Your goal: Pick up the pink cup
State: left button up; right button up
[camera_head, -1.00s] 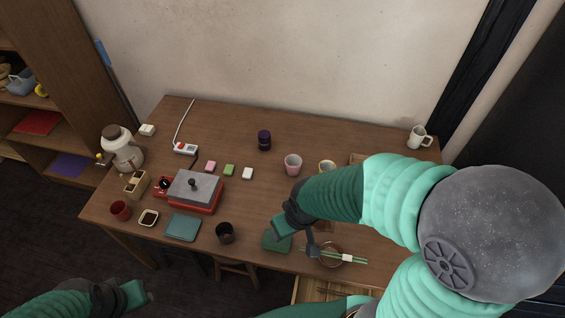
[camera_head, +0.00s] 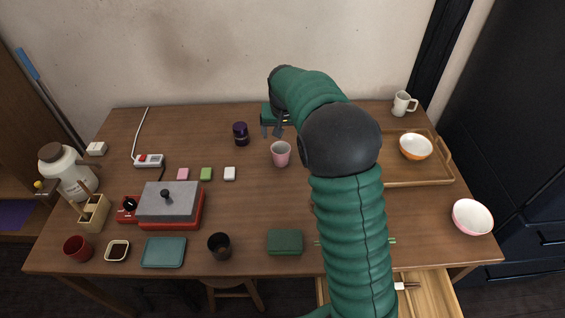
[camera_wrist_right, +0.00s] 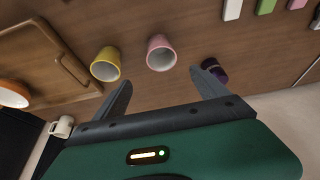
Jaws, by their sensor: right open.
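The pink cup (camera_head: 281,154) stands upright on the wooden table, right of the dark purple jar. My right gripper (camera_head: 273,132) is open and empty, just behind the cup and close to it, on the wall side. In the right wrist view the pink cup (camera_wrist_right: 161,54) shows its open top, beyond the gap between the two spread fingers of my right gripper (camera_wrist_right: 160,80). The fingers do not hold it. My left gripper is out of view.
A yellow cup (camera_wrist_right: 106,65) stands beside the pink cup; my right arm hides it in the head view. The dark purple jar (camera_head: 241,133) is left of the pink cup. A wooden tray (camera_head: 440,160) with an orange bowl (camera_head: 416,147) lies right. A front drawer (camera_head: 430,298) is open.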

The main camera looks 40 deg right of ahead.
send_near(281, 149)
jog(key=a, duration=0.1)
jog(key=x, duration=0.2)
jog(key=b+x, duration=0.1)
jog(key=x, duration=0.1)
jog(key=s+b+x, duration=0.1)
jog(key=x, duration=0.1)
jog(key=shift+d+f, duration=0.25)
jog(key=shift+f, duration=0.15)
jog(key=shift+w+f, duration=0.15)
jog(key=shift+w, duration=0.05)
jog(key=shift+a, duration=0.2)
jog(key=shift+s, duration=0.1)
jog(key=shift+c, duration=1.2)
jog(key=shift+d, duration=0.15)
jog(key=c, duration=0.7)
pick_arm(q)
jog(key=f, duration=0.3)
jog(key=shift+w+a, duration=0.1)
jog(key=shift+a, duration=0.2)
pick_arm(e)
jog(key=c, duration=0.6)
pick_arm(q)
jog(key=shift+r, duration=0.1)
pick_arm(e)
jog(key=shift+o, duration=0.2)
